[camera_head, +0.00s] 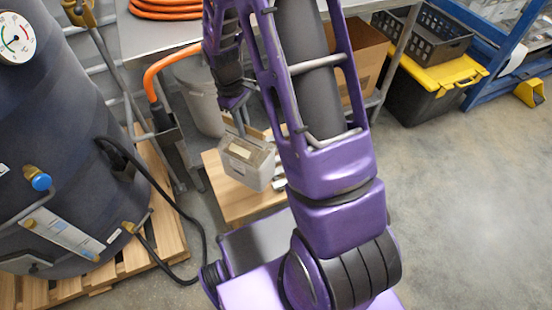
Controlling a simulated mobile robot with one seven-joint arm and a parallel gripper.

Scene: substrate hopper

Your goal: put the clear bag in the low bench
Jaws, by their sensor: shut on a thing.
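My gripper (240,131) points down left of my purple arm and is shut on the clear bag (246,164). The bag is a greyish, see-through block with a pale label on top. It appears in front of a low light-wood bench (235,207), whose top shows below and left of the bag. I cannot tell whether the bag touches the wood. My arm hides the right side of the bench.
A dark tank (60,130) with a gauge stands on a pallet (165,215) at left, with a black hose beside it. A metal table (160,38), a grey bucket (200,95) and a cardboard box (360,60) are behind. Floor at right is clear.

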